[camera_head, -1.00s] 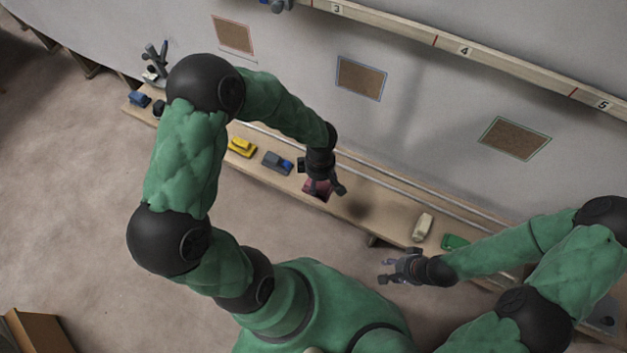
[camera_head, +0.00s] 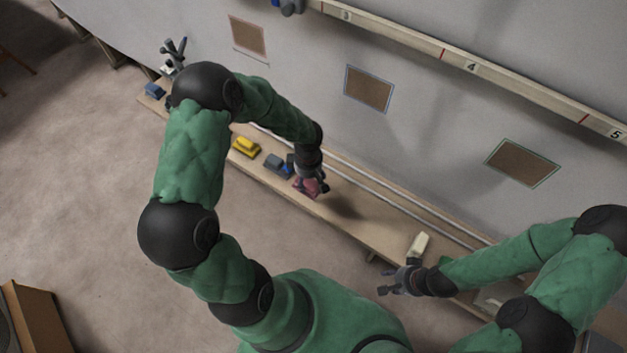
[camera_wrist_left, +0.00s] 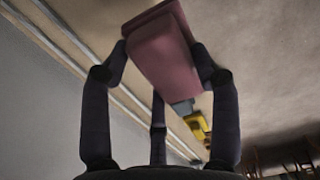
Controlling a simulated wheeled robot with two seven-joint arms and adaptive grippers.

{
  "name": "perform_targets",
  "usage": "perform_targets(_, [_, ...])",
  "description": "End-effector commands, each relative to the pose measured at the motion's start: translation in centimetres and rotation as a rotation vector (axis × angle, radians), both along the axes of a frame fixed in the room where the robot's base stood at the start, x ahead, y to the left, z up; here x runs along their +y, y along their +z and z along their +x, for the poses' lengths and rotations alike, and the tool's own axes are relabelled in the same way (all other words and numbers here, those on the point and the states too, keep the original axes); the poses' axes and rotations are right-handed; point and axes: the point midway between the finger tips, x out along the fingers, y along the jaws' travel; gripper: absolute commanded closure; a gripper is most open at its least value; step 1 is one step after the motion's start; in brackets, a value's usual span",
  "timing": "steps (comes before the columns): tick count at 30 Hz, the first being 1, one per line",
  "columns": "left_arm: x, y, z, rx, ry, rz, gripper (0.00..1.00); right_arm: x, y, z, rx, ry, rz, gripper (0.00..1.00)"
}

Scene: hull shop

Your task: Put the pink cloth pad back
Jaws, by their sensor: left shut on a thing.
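The pink cloth pad (camera_wrist_left: 165,50) is a folded block held between the fingers of my left gripper in the left wrist view. My right gripper (camera_head: 388,286) is open and empty in front of the bench's near edge.
The bench (camera_head: 352,214) runs along the wall. A blue car (camera_head: 154,90) is at the far left end. The bench between pad and cream car is clear.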

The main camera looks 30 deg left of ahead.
Motion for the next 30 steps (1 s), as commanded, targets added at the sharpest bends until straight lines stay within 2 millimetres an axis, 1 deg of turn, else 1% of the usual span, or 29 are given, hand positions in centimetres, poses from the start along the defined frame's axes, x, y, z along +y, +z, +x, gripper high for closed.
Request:
perform_targets(1, [0.1, -1.0, 0.7, 0.003, 0.001, -0.001, 0.78, 0.0, -0.5, 0.0, 0.000, 0.000, 0.000, 0.60])
perform_targets(6, [0.6, -3.6, 2.7, 0.002, 0.001, -0.001, 0.78, 0.0, -1.4, 0.0, 0.000, 0.000, 0.000, 0.60])
perform_targets(9, [0.8, -4.7, 3.7, 0.001, 0.000, 0.000, 0.78, 0.0, -1.7, 0.0, 0.000, 0.000, 0.000, 0.60])
perform_targets(12, [1.0, -5.2, 4.2, 0.001, 0.001, 0.000, 0.78, 0.0, -1.9, 0.0, 0.000, 0.000, 0.000, 0.60])
perform_targets(17, [1.1, -5.7, 4.6, 0.001, 0.001, 0.000, 0.78, 0.0, -2.1, 0.0, 0.000, 0.000, 0.000, 0.60])
perform_targets(19, [1.2, -6.2, 5.0, 0.001, 0.001, -0.001, 0.78, 0.0, -2.3, 0.0, 0.000, 0.000, 0.000, 0.60])
perform_targets(24, [1.2, -8.8, 4.9, 0.003, 0.001, -0.001, 0.78, 0.0, -3.6, 0.0, 0.000, 0.000, 0.000, 0.60])
perform_targets(25, [1.2, -9.1, 4.9, 0.003, 0.002, -0.001, 0.78, 0.0, -3.7, 0.0, 0.000, 0.000, 0.000, 0.60])
perform_targets(30, [1.2, -9.0, 5.0, -0.001, 0.002, 0.000, 0.78, 0.0, -3.6, 0.0, 0.000, 0.000, 0.000, 0.60])
